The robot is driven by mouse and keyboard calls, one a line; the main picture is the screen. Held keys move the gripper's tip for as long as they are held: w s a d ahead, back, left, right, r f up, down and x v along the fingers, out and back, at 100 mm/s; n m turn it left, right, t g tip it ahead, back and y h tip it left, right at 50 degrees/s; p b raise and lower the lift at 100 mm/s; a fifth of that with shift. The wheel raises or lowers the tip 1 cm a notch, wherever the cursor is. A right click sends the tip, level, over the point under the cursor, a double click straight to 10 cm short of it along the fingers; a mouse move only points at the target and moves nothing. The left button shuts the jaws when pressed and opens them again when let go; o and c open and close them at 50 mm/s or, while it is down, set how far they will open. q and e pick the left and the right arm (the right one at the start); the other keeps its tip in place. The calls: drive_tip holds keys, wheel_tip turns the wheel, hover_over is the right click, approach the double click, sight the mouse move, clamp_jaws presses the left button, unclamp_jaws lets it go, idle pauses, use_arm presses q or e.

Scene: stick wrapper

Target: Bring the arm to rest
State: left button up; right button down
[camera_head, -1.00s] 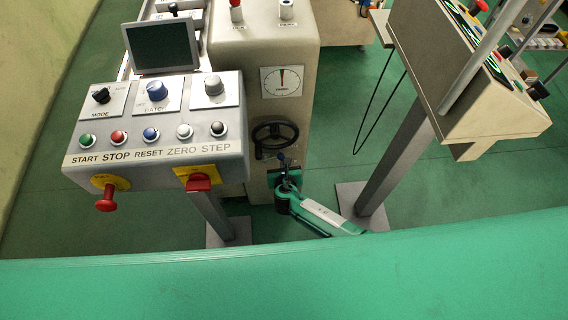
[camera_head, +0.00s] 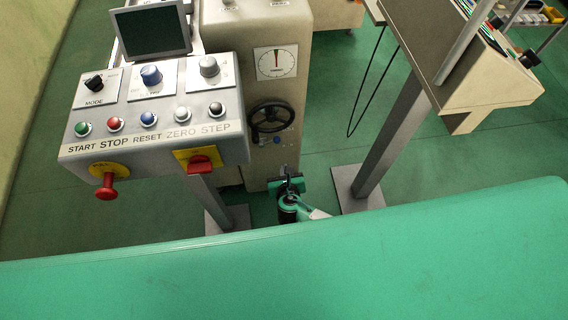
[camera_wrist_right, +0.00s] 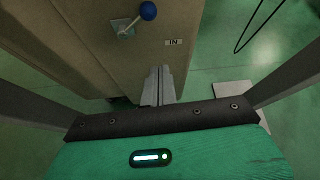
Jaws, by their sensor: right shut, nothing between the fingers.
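My right gripper (camera_head: 287,175) shows in the head view below the black handwheel (camera_head: 270,117), in front of the beige machine (camera_head: 262,155). In the right wrist view the gripper (camera_wrist_right: 158,72) has its two grey fingers together with nothing between them. A lever with a blue knob (camera_wrist_right: 147,11) on the machine's face is beyond the fingertips and apart from them. Most of my right arm is hidden behind my green body in the head view. My left gripper is out of view.
The control panel (camera_head: 150,120) with several buttons and knobs stands at the left on a grey post. A metal post (camera_head: 395,130) with a floor plate (camera_head: 357,190) is to the right of the gripper. Green floor (camera_head: 320,110) lies open between machine and post.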

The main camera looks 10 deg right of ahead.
drive_tip(key=shift+s, duration=0.1)
idle(0.5)
